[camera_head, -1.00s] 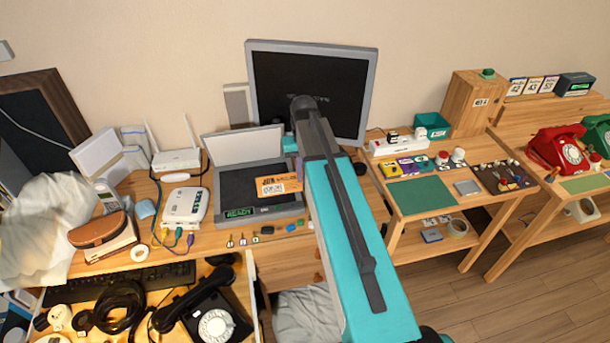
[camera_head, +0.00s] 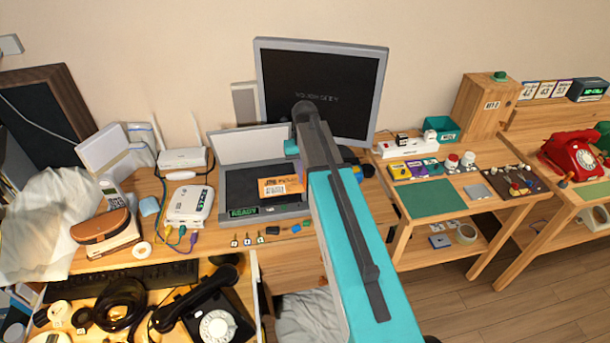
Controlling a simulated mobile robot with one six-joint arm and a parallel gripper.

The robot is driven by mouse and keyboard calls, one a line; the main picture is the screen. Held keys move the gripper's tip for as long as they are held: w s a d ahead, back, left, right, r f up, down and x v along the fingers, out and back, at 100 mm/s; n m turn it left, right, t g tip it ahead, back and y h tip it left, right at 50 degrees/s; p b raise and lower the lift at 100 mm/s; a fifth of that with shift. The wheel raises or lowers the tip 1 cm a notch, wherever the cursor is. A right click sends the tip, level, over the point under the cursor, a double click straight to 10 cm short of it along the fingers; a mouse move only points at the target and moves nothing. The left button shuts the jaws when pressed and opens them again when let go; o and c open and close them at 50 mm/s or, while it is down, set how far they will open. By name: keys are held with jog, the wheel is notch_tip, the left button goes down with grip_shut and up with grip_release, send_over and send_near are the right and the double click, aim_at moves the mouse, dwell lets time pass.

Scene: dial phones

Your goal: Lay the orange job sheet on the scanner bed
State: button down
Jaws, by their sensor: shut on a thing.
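The orange job sheet (camera_head: 281,187) shows over the dark glass of the scanner bed (camera_head: 240,187), towards its right side. I cannot tell whether it touches the glass or hangs just above it. The scanner's pale lid (camera_head: 250,145) stands open behind the bed, and a green READY display shows at its front. My gripper (camera_head: 302,174) is at the right edge of the sheet, shut on it. My teal and dark arm hides most of the gripper and the scanner's right edge.
A monitor (camera_head: 322,88) stands behind the scanner. A white box with cables (camera_head: 188,205) is to its left, and several small plugs lie in front. A black dial phone (camera_head: 212,318) sits lower left. A side table with a green mat (camera_head: 432,198) is to the right.

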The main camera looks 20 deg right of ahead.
jog(key=shift+f, duration=0.75)
jog(key=c, duration=1.7)
grip_release()
jog(key=shift+o, duration=0.2)
jog(key=shift+d, duration=0.1)
jog(key=shift+w+r+b, duration=0.1)
jog(key=shift+r+b, duration=0.25)
jog(key=shift+r, duration=0.15)
notch_tip(320, 180, up, 13)
jog(key=b, duration=0.2)
jog(key=shift+a+b, duration=0.2)
jog(key=shift+b, duration=0.1)
